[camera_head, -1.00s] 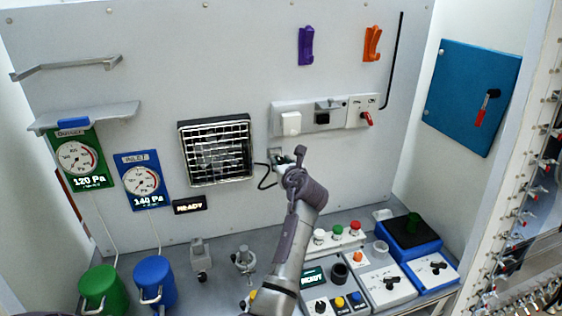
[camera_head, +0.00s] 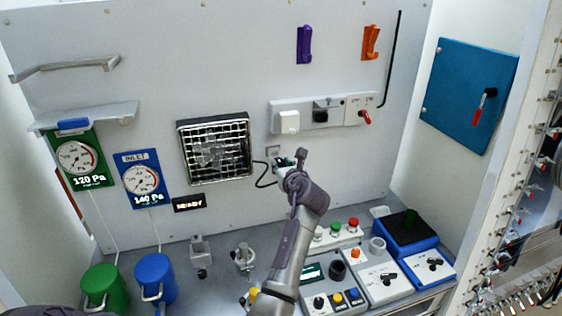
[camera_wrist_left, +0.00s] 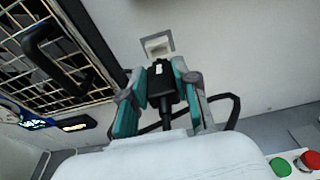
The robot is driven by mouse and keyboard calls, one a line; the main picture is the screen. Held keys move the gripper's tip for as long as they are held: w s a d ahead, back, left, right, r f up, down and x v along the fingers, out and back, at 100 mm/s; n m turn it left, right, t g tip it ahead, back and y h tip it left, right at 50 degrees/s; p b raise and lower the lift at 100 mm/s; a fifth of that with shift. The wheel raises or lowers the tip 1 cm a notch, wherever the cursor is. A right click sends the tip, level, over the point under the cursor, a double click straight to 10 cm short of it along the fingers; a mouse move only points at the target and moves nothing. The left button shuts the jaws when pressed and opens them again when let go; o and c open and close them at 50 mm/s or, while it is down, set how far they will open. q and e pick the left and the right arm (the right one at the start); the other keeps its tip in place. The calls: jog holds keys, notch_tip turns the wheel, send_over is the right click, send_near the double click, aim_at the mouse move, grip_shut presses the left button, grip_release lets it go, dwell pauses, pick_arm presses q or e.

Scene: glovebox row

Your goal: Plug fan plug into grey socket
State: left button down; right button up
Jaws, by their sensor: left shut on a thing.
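The fan (camera_head: 214,149), with a dark frame and wire grille, is on the back wall. Its black cable (camera_head: 263,184) loops right to my left gripper (camera_head: 281,163). In the left wrist view, the left gripper (camera_wrist_left: 159,82) is shut on the black fan plug (camera_wrist_left: 162,84), with teal fingers on both sides. The grey socket (camera_wrist_left: 157,45) on the wall lies directly beyond the plug tip; I cannot tell whether they touch. In the head view, the socket (camera_head: 272,151) shows partly just above the gripper. My right gripper is not in view.
A wall strip (camera_head: 300,119) with a white block, black block and red switch is above the gripper. Control boxes with buttons (camera_head: 372,272) stand on the bench below right. Gauges (camera_head: 142,180) and blue and green canisters are at left. The wall around the socket is mostly bare.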

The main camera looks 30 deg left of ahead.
pick_arm(q)
jog(key=shift+p+v, duration=0.4)
jog(key=shift+v, duration=0.35)
jog(key=shift+f+v, duration=0.25)
jog(key=shift+v, duration=0.95)
jog(key=shift+s+f, duration=0.1)
